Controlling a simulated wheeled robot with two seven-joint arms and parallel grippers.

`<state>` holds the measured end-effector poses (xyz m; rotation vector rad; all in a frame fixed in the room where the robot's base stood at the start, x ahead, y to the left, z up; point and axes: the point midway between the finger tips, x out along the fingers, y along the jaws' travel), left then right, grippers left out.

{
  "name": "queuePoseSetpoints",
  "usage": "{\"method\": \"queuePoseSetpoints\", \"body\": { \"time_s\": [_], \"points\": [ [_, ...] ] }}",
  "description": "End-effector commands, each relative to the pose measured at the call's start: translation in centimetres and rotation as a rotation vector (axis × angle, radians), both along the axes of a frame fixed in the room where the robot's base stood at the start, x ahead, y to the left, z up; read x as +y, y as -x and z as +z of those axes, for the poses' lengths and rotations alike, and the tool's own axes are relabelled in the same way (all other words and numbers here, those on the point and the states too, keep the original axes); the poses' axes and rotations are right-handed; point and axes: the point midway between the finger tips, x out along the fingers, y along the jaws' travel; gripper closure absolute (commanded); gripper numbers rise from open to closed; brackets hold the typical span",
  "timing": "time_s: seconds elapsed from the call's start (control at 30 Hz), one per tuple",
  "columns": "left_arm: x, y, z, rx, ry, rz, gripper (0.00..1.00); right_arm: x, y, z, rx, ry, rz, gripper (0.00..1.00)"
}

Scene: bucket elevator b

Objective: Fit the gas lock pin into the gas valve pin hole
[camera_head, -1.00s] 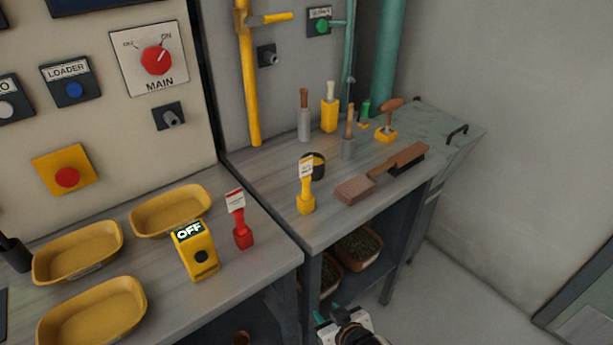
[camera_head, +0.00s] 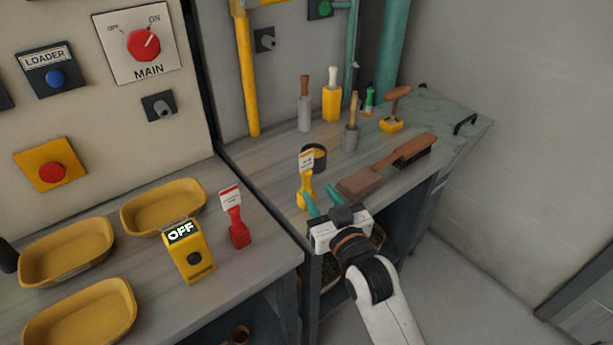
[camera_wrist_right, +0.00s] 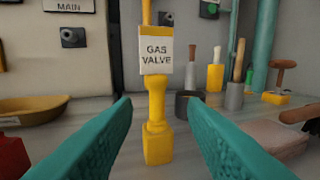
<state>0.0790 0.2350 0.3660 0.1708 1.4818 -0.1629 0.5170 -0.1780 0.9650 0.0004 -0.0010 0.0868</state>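The yellow gas lock pin (camera_head: 305,190) stands upright on the right bench near its front edge. Its white tag reads "GAS VALVE" in the right wrist view (camera_wrist_right: 156,110). My right gripper (camera_head: 322,201) is open and empty at the bench's front edge, close to the pin. In the right wrist view the pin shows centred in the gap between the teal fingers, just beyond the tips; I see no contact. A dark socket on the wall beside the yellow pipe (camera_head: 264,40) may be the gas valve pin hole. My left gripper is not in view.
A brush (camera_head: 385,167) lies right of the pin, and a dark round pot (camera_head: 315,152) stands behind it. Several handled tools stand farther back. A red tagged pin (camera_head: 236,228), a yellow "OFF" device (camera_head: 190,250) and yellow trays (camera_head: 165,207) occupy the left bench.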

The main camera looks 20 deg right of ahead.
Motion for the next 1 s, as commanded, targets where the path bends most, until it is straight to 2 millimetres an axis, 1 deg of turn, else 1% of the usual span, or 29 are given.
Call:
{"method": "queuePoseSetpoints", "body": {
  "time_s": [0.03, 0.27, 0.5, 0.63, 0.83, 0.87, 1.0],
  "points": [
    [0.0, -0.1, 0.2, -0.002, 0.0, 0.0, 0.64, 0.1, -0.7, 0.1, 0.0, 0.0, 0.0, 0.61],
    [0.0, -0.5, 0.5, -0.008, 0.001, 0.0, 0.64, 0.3, -2.4, 0.0, 0.001, 0.0, 0.0, 0.61],
    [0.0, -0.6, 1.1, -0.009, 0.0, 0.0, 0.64, 0.8, -5.9, -0.2, 0.001, 0.0, 0.0, 0.61],
    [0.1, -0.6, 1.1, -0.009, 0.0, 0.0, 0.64, 0.9, -6.7, -0.2, 0.001, -0.001, 0.0, 0.61],
    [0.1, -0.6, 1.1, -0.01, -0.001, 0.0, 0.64, 0.9, -6.7, -0.3, 0.002, 0.0, 0.0, 0.61],
    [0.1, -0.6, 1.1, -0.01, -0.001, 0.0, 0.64, 0.9, -6.7, -0.3, 0.002, 0.0, 0.0, 0.65],
    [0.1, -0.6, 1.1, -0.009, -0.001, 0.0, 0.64, 0.9, -6.7, -0.3, 0.002, 0.0, 0.0, 0.88]
  ]
}}
